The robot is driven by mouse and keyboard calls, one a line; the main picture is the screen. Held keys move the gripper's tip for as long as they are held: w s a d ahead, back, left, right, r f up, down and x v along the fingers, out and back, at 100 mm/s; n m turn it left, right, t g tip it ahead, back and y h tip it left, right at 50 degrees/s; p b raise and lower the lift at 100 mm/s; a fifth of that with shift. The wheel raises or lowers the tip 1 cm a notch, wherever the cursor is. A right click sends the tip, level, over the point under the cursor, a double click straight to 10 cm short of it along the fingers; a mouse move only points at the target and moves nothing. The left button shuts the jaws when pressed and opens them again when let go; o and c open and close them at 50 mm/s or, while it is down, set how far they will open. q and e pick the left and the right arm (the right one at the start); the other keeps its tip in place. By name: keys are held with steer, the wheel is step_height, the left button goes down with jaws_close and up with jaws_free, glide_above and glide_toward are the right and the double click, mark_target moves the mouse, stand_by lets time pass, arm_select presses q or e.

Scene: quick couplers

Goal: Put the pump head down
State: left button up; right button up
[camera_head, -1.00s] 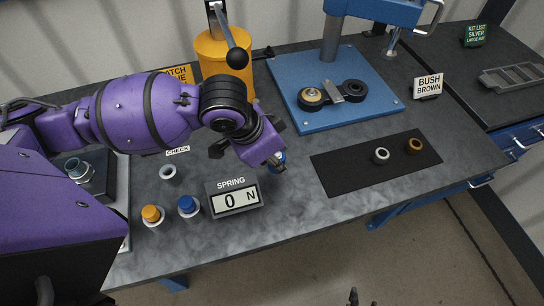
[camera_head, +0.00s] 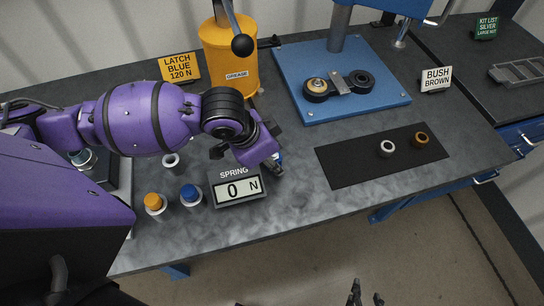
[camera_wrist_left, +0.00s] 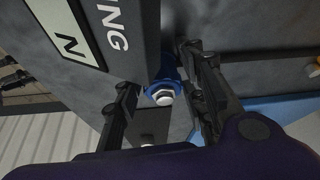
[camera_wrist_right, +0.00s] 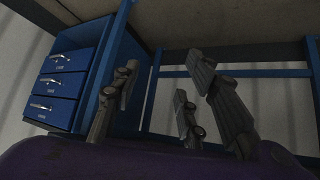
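The yellow grease pump (camera_head: 232,62) stands at the back of the bench, with a lever ending in a black ball (camera_head: 243,45). I cannot tell which part is the pump head. My left gripper (camera_head: 276,164) is low at the right end of the spring display (camera_head: 237,189), apart from the pump. In the left wrist view its fingers (camera_wrist_left: 163,103) stand apart on either side of a blue coupler piece with a silver hex end (camera_wrist_left: 162,92), with gaps showing. My right gripper (camera_head: 366,298) is open and empty, in front of the bench; its fingers also show in the right wrist view (camera_wrist_right: 165,105).
An orange-capped piece (camera_head: 154,203), a blue-capped piece (camera_head: 190,194) and a grey ring (camera_head: 171,161) stand left of the display. A black mat (camera_head: 345,170) holds a silver and a brown bush. A blue press plate (camera_head: 310,110) lies behind it.

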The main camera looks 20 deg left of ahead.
arm_select(q)
steer(key=shift+o, duration=0.3)
steer(key=shift+r, duration=0.3)
steer(key=p+v, duration=0.1)
steer(key=v, duration=0.9)
steer(key=shift+a+r, duration=0.15)
steer(key=shift+r, duration=0.25)
steer(key=shift+s+a+r, duration=0.1)
steer(key=shift+s+r, duration=0.15)
steer(key=shift+r, duration=0.15)
arm_select(e)
steer(key=shift+a+r, duration=0.2)
steer(key=shift+r, duration=0.4)
steer(key=shift+w, duration=0.15)
